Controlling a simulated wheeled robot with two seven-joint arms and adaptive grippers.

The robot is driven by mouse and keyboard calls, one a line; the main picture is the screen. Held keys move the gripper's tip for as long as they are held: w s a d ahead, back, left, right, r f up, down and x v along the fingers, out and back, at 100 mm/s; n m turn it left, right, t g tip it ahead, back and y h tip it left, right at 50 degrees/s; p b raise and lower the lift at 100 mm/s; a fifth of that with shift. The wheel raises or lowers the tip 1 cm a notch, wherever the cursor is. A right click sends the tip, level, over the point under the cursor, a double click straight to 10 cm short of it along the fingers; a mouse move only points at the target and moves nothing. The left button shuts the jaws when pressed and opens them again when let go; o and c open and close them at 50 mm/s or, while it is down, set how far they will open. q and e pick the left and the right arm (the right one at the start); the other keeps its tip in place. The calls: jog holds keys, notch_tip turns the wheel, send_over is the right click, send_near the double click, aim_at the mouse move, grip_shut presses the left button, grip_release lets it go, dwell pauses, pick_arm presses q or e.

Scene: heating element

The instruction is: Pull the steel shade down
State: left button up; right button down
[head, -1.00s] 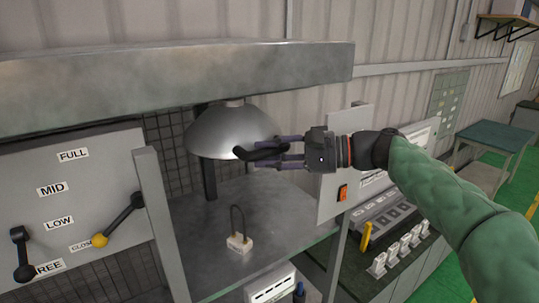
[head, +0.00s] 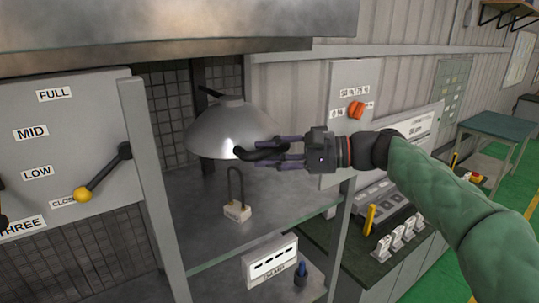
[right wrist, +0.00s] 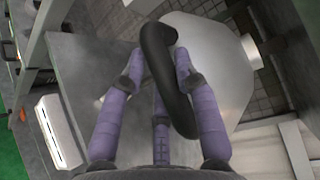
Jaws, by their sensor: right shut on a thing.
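The steel shade (head: 222,130) is a grey metal dome below the overhead hood, with a clear gap above it. It hangs above the shelf, and a black curved handle (head: 258,154) sticks out at its lower right rim. My right gripper (head: 284,152) is shut on this handle from the right. In the right wrist view the purple fingers (right wrist: 160,70) sit on both sides of the black handle (right wrist: 165,75), with the shade (right wrist: 215,65) behind it. My left gripper is not in view.
A small pale block with a dark loop (head: 237,211) stands on the grey shelf (head: 200,235) below the shade. The hood (head: 180,30) is overhead. A lever panel (head: 60,130) stands at left, and a switch panel (head: 350,120) lies behind my right gripper.

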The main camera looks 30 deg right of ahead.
jog(key=shift+w+f, duration=0.1)
jog(key=shift+f, duration=0.3)
jog(key=c, duration=0.9)
grip_release()
jog(key=shift+r, duration=0.1)
jog(key=shift+s+d+r, duration=0.1)
jog(key=shift+s+d, duration=0.1)
jog(key=shift+d, duration=0.05)
jog(key=v, duration=1.1)
jog(key=shift+d, duration=0.2)
jog(key=shift+s, duration=0.1)
